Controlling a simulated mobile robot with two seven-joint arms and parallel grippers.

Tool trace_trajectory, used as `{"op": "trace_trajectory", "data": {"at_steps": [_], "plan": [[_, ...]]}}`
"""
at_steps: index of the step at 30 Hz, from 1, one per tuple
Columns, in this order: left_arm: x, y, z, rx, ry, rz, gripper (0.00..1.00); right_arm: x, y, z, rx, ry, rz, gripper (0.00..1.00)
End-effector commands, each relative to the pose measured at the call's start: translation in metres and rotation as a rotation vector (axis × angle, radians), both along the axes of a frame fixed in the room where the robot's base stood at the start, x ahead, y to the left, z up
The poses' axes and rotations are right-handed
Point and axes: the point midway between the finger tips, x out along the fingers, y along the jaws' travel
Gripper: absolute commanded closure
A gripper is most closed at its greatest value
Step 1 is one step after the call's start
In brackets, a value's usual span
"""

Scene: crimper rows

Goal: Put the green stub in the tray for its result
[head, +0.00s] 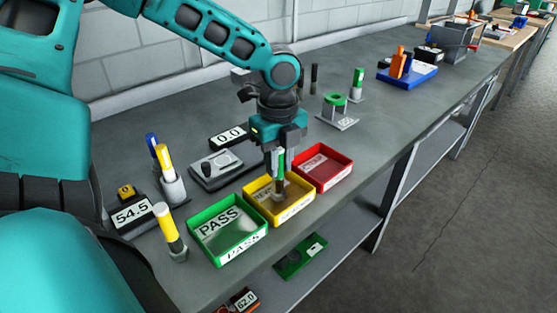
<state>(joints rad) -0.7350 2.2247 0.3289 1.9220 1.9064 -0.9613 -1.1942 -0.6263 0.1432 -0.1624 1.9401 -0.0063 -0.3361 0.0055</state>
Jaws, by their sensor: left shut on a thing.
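The green stub (281,164) is held upright in my left gripper (280,150), which is shut on it. The stub hangs over the yellow tray (292,210), and its lower end reaches down inside the tray walls. I cannot tell whether it touches the tray floor. The green tray (240,248), marked PASS, stands in front to the left. The red tray (331,181) stands behind to the right. The lettering on the yellow and red trays is too small or covered to read surely. My right gripper is not in view.
A grey device (217,171) has a display reading 0.0 (229,136). Another display (132,212) reads 54.5.

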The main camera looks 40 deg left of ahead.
Motion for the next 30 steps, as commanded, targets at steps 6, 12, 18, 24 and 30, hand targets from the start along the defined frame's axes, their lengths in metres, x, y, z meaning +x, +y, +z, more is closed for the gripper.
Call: {"op": "trace_trajectory", "data": {"at_steps": [6,12,18,24,30], "plan": [[0.000,0.000,-0.002,0.000,0.000,0.000,0.64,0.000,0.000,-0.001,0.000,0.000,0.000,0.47],[0.000,0.000,-0.002,0.000,0.000,0.000,0.51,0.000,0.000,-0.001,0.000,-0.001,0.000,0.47],[0.000,0.000,0.000,0.000,0.000,0.000,0.51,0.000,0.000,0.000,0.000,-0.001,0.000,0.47],[0.001,0.000,0.025,-0.001,-0.005,0.000,0.51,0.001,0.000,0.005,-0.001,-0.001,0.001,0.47],[0.001,0.000,0.070,-0.002,-0.006,0.000,0.51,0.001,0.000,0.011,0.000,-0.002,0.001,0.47]]}}
